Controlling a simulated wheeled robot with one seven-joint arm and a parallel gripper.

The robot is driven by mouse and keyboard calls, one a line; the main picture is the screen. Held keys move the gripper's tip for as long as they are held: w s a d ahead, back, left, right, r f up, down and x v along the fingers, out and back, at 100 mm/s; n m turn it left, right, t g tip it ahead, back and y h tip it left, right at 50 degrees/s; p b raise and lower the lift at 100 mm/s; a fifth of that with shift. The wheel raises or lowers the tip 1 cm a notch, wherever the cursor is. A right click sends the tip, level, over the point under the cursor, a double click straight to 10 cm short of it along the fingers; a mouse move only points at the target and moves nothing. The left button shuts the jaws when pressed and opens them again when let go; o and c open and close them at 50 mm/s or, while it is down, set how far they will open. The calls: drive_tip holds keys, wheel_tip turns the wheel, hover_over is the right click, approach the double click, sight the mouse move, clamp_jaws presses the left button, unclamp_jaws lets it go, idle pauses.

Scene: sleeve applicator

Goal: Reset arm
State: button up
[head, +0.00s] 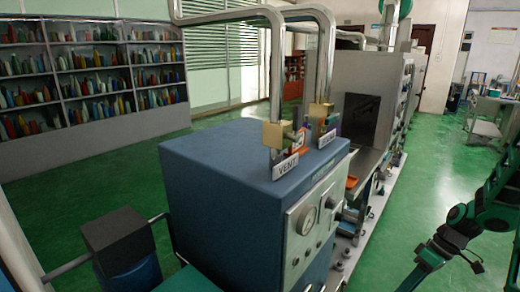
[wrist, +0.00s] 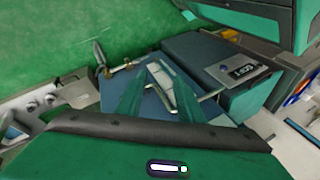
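My gripper (wrist: 150,72) shows in the wrist view as two tapered green fingers. They stand apart with a gap between them, so it looks open, and I see nothing held. Behind the fingers is a blue surface with a pale plate and a bent metal rod. In the head view, part of my dark and green arm (head: 460,232) shows at the right edge. I cannot make out the fingers in that view.
A blue cabinet (head: 235,185) with a gauge and two vent pipes (head: 325,60) stands in the middle of the head view. A grey machine (head: 372,75) stands behind it. Green floor (head: 440,130) is clear on the right.

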drive_tip(key=s+r+m+h, duration=0.5)
drive_tip(key=s+r+m, duration=0.7)
drive_tip(key=s+r, duration=0.7)
drive_tip(key=shift+s+a+r+t, duration=0.2)
drive_tip(key=shift+s+t, duration=0.2)
drive_tip(key=shift+s, duration=0.55)
